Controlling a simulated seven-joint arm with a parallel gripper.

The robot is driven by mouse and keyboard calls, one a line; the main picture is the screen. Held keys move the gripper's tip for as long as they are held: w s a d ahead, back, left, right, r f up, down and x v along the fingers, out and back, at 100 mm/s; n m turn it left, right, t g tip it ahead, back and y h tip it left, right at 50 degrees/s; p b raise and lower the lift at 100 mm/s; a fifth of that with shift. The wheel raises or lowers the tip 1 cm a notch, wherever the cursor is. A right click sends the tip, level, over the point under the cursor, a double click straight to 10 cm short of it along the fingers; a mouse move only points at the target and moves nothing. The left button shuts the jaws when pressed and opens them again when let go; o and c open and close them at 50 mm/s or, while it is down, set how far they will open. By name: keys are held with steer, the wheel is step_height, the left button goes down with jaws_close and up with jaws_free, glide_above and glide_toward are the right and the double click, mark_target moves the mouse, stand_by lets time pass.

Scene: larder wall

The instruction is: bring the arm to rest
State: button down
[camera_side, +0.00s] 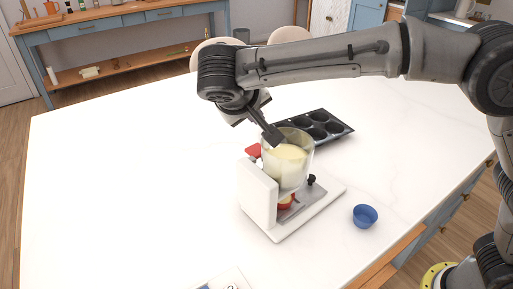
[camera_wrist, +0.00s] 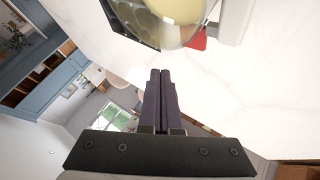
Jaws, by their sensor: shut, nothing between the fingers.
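My gripper (camera_side: 273,136) is shut and empty. In the side view its tip is at the upper rim of a clear bowl (camera_side: 288,165) of pale yellow contents on a white stand; I cannot tell whether it touches. In the wrist view the closed fingers (camera_wrist: 160,74) point towards the white counter, with the bowl (camera_wrist: 182,22) just beyond their tips.
The white stand (camera_side: 260,196) has a red part (camera_side: 253,150) near its top. A dark muffin tin (camera_side: 318,126) lies behind the bowl. A small blue cup (camera_side: 365,216) stands at the right. The left of the white counter (camera_side: 120,170) is clear.

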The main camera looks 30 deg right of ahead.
stand_by(0.4)
steer(key=s+d+r+m+g, duration=0.15)
steer(key=d+r, duration=0.25)
steer(key=d, duration=0.4)
steer(key=s+d+r+m+t, duration=0.1)
steer(key=s+d+r+m, duration=0.15)
steer(key=d+r, duration=0.4)
steer(key=s+d+f+y, duration=0.1)
steer(key=s+d, duration=0.6)
steer(key=s+d+f+y, duration=0.1)
steer(key=s+d+f, duration=0.1)
steer(key=s, duration=0.4)
steer(key=s+d+f+y, duration=0.2)
steer(key=s, duration=0.3)
steer(key=s+a+f+n+y, duration=0.2)
steer(key=s+a+f+n, duration=0.2)
steer(key=s+f, duration=0.3)
step_height(320, 180, down, 3)
steer(key=shift+a+r+n+y, duration=0.15)
steer(key=shift+a+n+y, duration=0.15)
steer(key=shift+a+y, duration=0.15)
steer(key=shift+s, duration=0.1)
